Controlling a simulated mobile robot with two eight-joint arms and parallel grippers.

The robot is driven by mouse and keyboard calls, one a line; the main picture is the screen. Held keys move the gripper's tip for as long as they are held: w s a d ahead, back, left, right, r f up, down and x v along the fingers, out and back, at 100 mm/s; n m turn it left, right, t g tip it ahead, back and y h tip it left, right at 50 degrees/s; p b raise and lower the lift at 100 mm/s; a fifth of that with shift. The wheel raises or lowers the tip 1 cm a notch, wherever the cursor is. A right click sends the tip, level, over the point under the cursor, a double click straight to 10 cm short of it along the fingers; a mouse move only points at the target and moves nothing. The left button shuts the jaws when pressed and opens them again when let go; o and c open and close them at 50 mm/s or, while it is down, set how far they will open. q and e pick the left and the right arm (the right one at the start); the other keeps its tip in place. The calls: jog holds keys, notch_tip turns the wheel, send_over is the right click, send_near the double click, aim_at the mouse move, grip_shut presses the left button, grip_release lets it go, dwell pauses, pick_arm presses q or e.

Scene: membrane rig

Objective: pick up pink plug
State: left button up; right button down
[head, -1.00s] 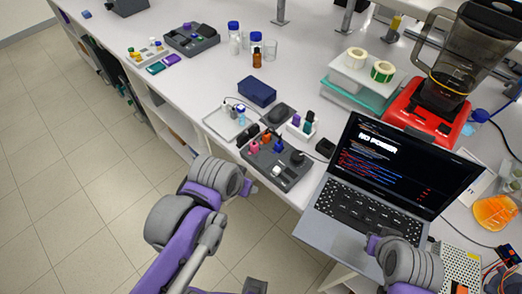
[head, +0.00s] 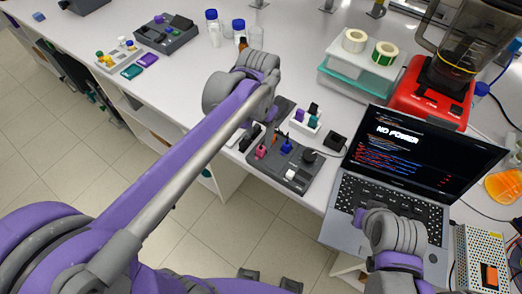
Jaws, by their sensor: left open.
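The pink plug (head: 262,152) stands at the left edge of a dark grey socket block (head: 272,166). A blue plug (head: 287,147), an orange plug (head: 283,137) and a white plug (head: 290,175) stand on the same block. My left arm reaches in from the left, and its wrist is above and behind the block. My left gripper (head: 270,114) is mostly hidden by the wrist; it is open, just beyond the pink plug in the picture and apart from it. My right arm is over the laptop, and its gripper does not show.
The laptop (head: 430,145), reading NO POWER, stands right of the block. A white holder with dark and purple pieces (head: 303,120) is behind it. A red blender (head: 432,92) and boxes with tape rolls (head: 355,72) are farther back. The table's front edge is close to the block.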

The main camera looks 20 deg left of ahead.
aim_at(261, 146)
pick_arm(q)
jog(key=f, duration=0.5)
jog(key=shift+d+f, duration=0.15)
jog(key=shift+d, duration=0.15)
grip_shut()
